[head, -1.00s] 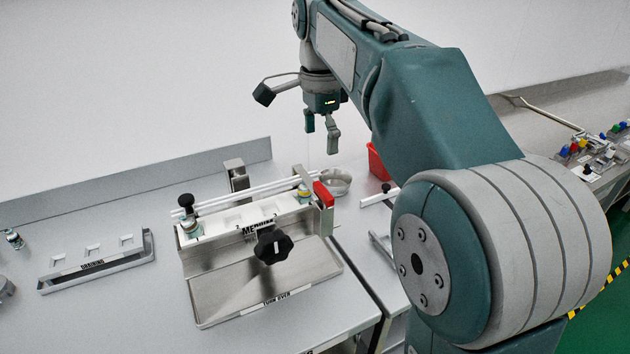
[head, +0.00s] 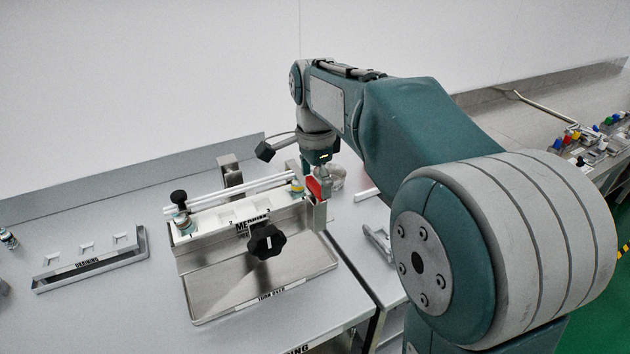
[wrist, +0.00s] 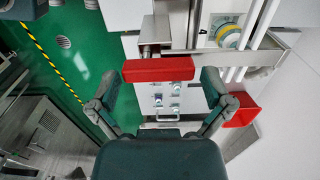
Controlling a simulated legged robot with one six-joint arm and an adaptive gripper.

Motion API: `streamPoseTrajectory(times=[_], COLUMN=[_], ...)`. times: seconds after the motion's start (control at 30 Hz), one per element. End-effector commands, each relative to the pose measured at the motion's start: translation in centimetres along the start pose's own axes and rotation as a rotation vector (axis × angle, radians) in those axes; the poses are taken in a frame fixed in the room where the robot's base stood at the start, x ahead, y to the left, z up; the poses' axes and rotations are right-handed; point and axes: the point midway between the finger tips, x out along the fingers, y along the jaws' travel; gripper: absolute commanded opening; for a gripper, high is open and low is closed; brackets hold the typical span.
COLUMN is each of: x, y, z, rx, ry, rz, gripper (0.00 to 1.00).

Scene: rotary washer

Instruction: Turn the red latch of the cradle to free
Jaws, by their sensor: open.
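The red latch (head: 314,187) is a short red bar at the right end of the cradle (head: 210,217), a white holder with white rods above a steel tray. In the wrist view the red latch (wrist: 158,69) lies crosswise on a metal bracket. My gripper (head: 322,190) is at the latch, pointing down. In the wrist view my gripper (wrist: 158,86) is open, with one finger near each end of the latch. I see no clear contact. In the head view the fingers partly overlap the latch, so the exact gap is hidden.
A black knob (head: 265,241) is on the cradle's front, above the steel tray (head: 240,293). A draining rack (head: 92,267) stands at the left. A steel bowl (head: 337,177) is behind my gripper. A red bin (wrist: 240,108) shows beside the right finger in the wrist view.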

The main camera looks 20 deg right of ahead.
Motion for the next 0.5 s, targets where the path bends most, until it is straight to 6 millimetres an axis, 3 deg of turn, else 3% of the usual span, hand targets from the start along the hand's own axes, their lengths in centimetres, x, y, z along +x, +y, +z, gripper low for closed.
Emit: streamPoseTrajectory(times=[0.03,0.13,0.5], x=[-0.01,0.00,0.03], y=[0.00,-0.03,-0.07], z=[0.00,0.07,0.14], rx=[0.000,0.000,-0.029], ry=[0.000,0.001,0.000], rz=[0.000,0.000,-0.001], gripper=[0.87,0.44,0.44])
